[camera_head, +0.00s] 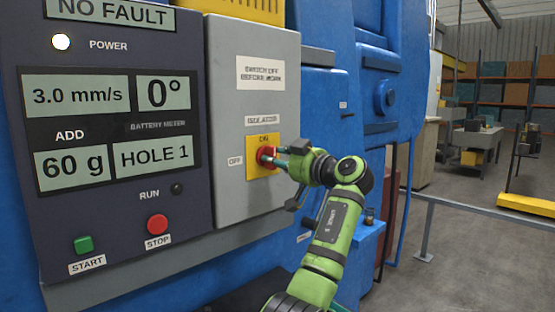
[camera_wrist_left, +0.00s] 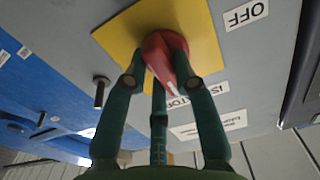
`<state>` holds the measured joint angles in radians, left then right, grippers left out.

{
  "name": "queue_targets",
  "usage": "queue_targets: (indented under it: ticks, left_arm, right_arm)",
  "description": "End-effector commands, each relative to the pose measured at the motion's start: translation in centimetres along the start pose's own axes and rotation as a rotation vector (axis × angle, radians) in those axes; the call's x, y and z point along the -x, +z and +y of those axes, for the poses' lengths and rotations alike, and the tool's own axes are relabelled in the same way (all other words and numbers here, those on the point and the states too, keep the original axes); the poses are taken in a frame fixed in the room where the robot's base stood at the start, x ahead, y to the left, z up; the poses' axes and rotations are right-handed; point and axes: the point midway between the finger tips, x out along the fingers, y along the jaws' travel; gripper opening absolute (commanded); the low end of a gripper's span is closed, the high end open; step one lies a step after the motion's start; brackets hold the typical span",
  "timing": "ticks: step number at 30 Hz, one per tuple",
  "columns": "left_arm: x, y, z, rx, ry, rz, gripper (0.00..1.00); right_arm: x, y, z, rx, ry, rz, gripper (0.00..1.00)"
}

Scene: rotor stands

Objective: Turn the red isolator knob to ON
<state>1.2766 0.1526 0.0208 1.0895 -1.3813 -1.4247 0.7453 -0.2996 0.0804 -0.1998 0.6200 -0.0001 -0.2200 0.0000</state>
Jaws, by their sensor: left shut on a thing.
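The red isolator knob (camera_head: 266,156) sits on a yellow plate (camera_head: 252,170) on the grey isolator box. ON is printed above the knob and an OFF label (camera_head: 235,161) is to its left. My left gripper (camera_head: 276,160) reaches in from the right, its fingers shut on the knob. In the left wrist view the dark green fingers (camera_wrist_left: 163,85) close around the red knob (camera_wrist_left: 160,48). Its white mark seems to face the ISOLATOR label side, but the fingers partly hide it, so its exact angle is unclear. My right gripper is out of view.
A dark control panel (camera_head: 112,185) with displays, a green START button (camera_head: 83,245) and a red STOP button (camera_head: 157,224) is left of the isolator box (camera_head: 226,120). Blue machine housing (camera_head: 335,100) stands behind. A grey rail (camera_head: 470,214) and open floor are at the right.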

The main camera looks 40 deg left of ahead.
Motion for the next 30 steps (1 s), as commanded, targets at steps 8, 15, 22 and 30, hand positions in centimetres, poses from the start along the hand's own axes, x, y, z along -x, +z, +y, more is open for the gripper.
queue_targets:
  ticks: [8, 15, 22, 30]
  left_arm:
    - [-0.1, -0.3, -0.1, 0.001, 0.0, 0.007, 0.52]
    - [0.6, -0.2, 0.1, 0.001, 0.002, 0.005, 0.52]
    - [4.5, -0.1, 0.1, 0.001, 0.005, 0.005, 0.52]
    - [9.8, -0.2, 0.0, 0.001, 0.002, 0.005, 0.52]
  right_arm:
    - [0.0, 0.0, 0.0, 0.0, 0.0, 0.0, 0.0]
    - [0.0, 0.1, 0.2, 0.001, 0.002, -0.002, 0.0]
    - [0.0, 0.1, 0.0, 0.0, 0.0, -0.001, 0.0]
    - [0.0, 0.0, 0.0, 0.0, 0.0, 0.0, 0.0]
